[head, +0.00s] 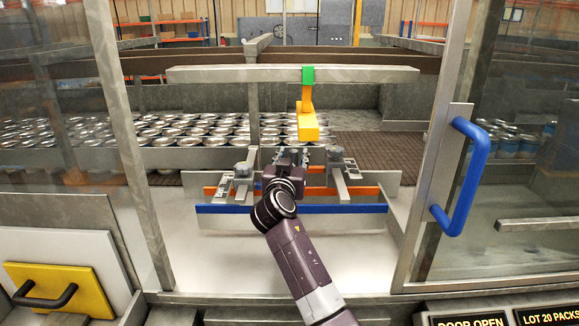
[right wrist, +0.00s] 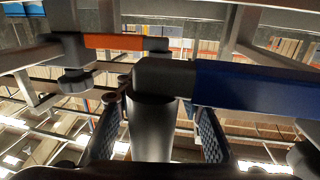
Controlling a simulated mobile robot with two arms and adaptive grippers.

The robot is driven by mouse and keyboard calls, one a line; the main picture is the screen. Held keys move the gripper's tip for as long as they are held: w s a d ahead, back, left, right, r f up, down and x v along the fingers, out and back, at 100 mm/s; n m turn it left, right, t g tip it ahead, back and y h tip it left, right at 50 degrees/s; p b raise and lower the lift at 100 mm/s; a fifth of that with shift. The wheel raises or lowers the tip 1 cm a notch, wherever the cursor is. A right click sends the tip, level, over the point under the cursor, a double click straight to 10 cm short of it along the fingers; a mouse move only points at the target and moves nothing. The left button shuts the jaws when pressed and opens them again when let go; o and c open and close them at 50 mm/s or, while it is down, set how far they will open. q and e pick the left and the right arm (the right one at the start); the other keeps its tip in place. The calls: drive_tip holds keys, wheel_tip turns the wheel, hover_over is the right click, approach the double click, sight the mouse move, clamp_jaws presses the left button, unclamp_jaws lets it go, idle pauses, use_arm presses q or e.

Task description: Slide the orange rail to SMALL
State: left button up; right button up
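The orange rail (head: 362,191) runs crosswise behind a blue rail (head: 345,209), partly hidden by my right arm. In the right wrist view an orange bar (right wrist: 112,41) lies at upper left and a blue bar (right wrist: 250,88) at right. My right gripper (head: 290,160) is at the middle of the rail assembly. In the right wrist view its fingers (right wrist: 158,112) are apart, one on each side of a grey upright post (right wrist: 151,130). Gaps show beside the post. I cannot read any SMALL mark. My left gripper is not in view.
Many cans (head: 190,130) stand behind the rails. A yellow-orange part (head: 307,125) hangs from a green clamp above. A door with a blue handle (head: 464,178) stands at right, and a yellow panel (head: 75,286) at lower left. The pale surface before the rails is clear.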

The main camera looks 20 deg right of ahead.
drive_tip(key=v, duration=1.1)
drive_tip(key=shift+f, duration=0.1)
